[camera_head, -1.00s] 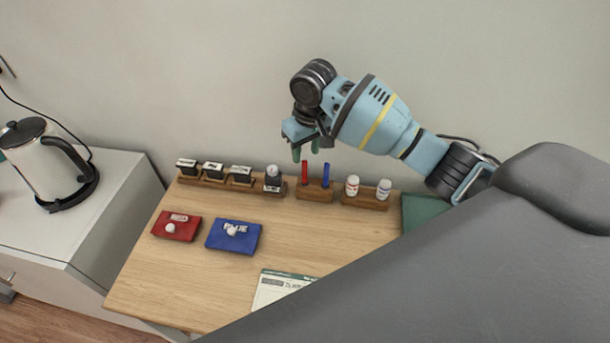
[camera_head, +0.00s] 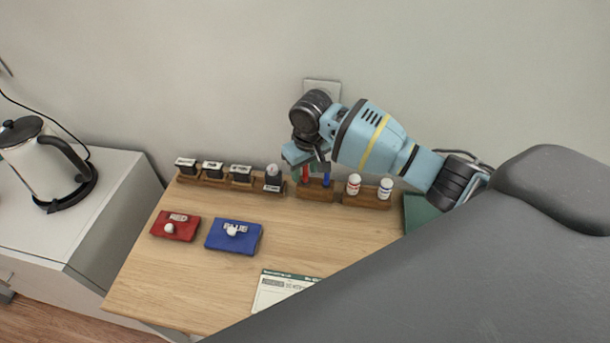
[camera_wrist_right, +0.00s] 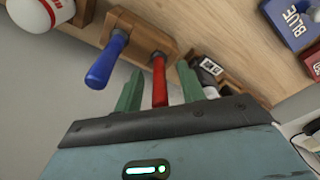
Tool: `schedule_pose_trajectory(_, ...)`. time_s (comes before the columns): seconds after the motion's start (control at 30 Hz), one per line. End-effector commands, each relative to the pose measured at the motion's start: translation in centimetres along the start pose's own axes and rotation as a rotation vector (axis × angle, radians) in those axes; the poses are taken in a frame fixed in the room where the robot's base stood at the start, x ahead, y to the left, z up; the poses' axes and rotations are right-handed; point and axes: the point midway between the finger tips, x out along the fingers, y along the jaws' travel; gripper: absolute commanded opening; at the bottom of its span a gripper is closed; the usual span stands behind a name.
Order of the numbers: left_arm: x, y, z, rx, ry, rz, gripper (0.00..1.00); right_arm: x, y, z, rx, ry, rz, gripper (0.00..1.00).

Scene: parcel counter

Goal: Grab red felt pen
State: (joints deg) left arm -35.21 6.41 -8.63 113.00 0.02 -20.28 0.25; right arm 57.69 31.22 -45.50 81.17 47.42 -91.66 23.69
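The red felt pen (camera_head: 305,175) stands upright in a wooden holder (camera_head: 317,190) at the back of the table, beside a blue pen (camera_head: 326,176). My right gripper (camera_head: 304,165) is over the red pen and hides its upper part in the head view. In the right wrist view the red pen (camera_wrist_right: 159,80) lies between the two green fingers of my right gripper (camera_wrist_right: 160,92). The fingers are open, with a gap on each side of the pen. The blue pen (camera_wrist_right: 105,62) is outside the fingers, to the left. My left gripper is not in view.
Several stamps (camera_head: 240,174) stand in a rack left of the pens, and white bottles (camera_head: 353,184) stand to the right. A red pad (camera_head: 183,232), a blue pad (camera_head: 247,243) and a paper form (camera_head: 272,292) lie in front. A kettle (camera_head: 48,170) is far left.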

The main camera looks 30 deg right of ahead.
Motion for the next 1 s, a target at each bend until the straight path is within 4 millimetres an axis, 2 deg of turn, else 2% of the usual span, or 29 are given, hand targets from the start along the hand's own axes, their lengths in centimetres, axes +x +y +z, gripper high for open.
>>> schedule_pose_trajectory(0.03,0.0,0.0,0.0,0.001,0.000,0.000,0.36,0.0,0.0,0.0,0.000,0.000,0.000,0.34)
schedule_pose_trajectory(0.3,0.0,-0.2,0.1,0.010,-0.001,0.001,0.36,0.0,0.0,0.0,0.000,0.000,0.000,0.00)
schedule_pose_trajectory(0.57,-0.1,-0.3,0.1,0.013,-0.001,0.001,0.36,-0.1,0.0,0.0,0.000,0.001,0.000,0.00)
schedule_pose_trajectory(0.67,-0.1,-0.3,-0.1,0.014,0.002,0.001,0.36,-0.7,0.0,-0.1,0.000,0.002,0.000,0.00)
schedule_pose_trajectory(0.77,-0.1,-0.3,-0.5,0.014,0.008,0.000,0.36,-2.1,0.0,-0.4,-0.001,0.006,-0.001,0.00)
schedule_pose_trajectory(1.0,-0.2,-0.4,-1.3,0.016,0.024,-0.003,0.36,-6.7,0.0,-1.0,-0.001,0.008,0.000,0.00)
